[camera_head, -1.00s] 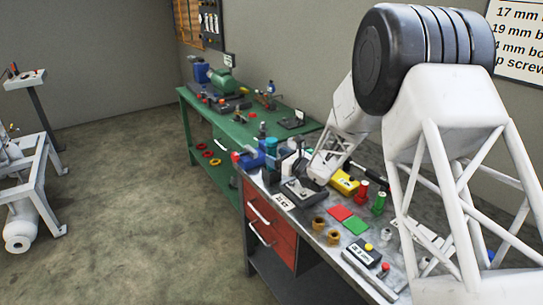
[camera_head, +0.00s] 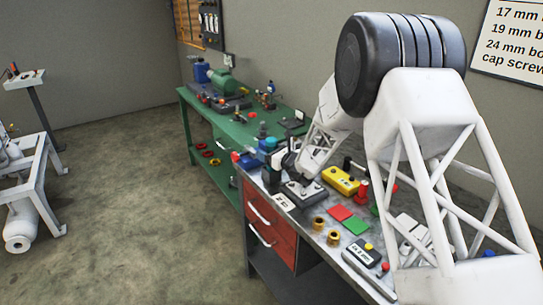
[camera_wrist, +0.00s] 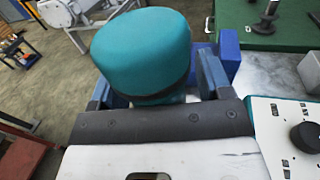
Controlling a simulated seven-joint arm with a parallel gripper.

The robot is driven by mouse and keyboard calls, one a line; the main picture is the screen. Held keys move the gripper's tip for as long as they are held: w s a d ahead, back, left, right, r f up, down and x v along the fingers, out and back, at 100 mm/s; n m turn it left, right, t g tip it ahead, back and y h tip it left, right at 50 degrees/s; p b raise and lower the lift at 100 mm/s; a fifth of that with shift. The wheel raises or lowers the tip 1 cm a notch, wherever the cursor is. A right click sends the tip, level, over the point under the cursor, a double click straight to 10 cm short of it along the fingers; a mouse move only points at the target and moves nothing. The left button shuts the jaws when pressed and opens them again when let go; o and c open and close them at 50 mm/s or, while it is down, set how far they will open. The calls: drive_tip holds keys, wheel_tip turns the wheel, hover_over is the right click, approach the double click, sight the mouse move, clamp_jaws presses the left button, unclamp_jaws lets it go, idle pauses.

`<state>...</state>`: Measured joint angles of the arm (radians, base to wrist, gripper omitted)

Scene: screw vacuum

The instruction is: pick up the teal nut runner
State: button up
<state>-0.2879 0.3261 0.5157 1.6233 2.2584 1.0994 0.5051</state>
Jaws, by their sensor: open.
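The teal nut runner (camera_wrist: 140,48) fills the middle of the wrist view, its rounded teal top toward the camera and a dark band below it. My gripper (camera_wrist: 155,85) is open, with one finger on each side of the nut runner. Whether either finger touches it I cannot tell. The lower part of the nut runner is hidden behind my gripper's body. In the head view my gripper (camera_head: 283,160) is at the left end of the steel bench, and a small teal part of the nut runner (camera_head: 268,144) shows beside it.
A blue block (camera_wrist: 229,55) stands close to the right finger. A white panel with a black knob (camera_wrist: 306,137) is at lower right. A green bench (camera_head: 230,125) stands behind.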

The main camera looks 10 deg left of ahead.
sight(268, 138)
clamp_jaws()
idle(0.3)
drive_tip(key=shift+r, duration=0.2)
drive_tip(key=shift+r, duration=4.9)
